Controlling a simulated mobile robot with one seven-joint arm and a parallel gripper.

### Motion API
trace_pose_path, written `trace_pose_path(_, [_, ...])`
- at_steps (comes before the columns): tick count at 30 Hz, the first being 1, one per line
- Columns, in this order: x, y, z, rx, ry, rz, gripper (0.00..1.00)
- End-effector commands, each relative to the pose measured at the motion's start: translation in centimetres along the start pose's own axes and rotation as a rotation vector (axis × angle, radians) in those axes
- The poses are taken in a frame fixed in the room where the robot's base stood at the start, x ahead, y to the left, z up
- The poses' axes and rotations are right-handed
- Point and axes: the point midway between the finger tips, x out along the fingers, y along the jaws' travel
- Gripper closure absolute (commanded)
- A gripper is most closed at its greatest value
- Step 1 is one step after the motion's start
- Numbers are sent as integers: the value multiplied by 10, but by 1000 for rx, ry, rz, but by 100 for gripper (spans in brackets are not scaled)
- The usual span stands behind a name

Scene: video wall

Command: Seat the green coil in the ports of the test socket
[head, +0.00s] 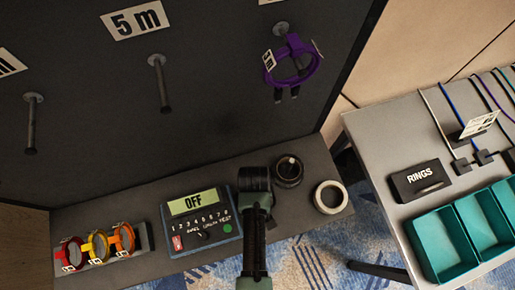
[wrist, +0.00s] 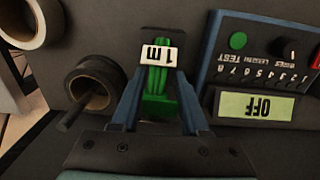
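The green coil (wrist: 156,82), with a white "1 m" tag, sits between the two fingers of my gripper (wrist: 160,92) in the wrist view. The fingers close on its green lower block from both sides. In the head view my gripper (head: 255,180) is over the bench, right of the tester, and hides the coil. The tester (head: 203,218) has a display reading "OFF", a row of numbers and a knob; it also shows upside down at the right of the wrist view (wrist: 262,75). I cannot make out the test socket's ports.
A dark roll (head: 288,171) and a pale roll (head: 331,197) stand right of my gripper. Red, yellow and orange coils (head: 97,246) sit in a holder at left. A purple coil (head: 292,65) hangs on the wall. Teal bins (head: 445,243) stand on the right table.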

Motion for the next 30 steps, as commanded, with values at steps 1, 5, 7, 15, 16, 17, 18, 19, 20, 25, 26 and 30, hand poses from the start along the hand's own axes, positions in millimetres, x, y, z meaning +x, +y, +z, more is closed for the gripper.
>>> trace_pose_path(1, [0,0,0,0,1,0,44])
trace_pose_path(5, [0,0,0,0,0,0,26])
trace_pose_path(7, [0,0,0,0,0,0,26])
trace_pose_path(15, [-3,0,0,0,0,0,26])
trace_pose_path(16, [-5,0,0,0,1,0,26])
trace_pose_path(17, [-8,0,-1,0,2,1,26])
trace_pose_path(18, [-12,0,0,0,2,1,26])
trace_pose_path(19, [-16,0,-1,0,3,1,26])
trace_pose_path(20, [-21,0,-1,0,3,1,26])
trace_pose_path(25, [-54,0,0,0,4,1,26])
trace_pose_path(26, [-61,0,-1,0,5,2,26])
trace_pose_path(30, [-89,0,-1,-1,4,2,26])
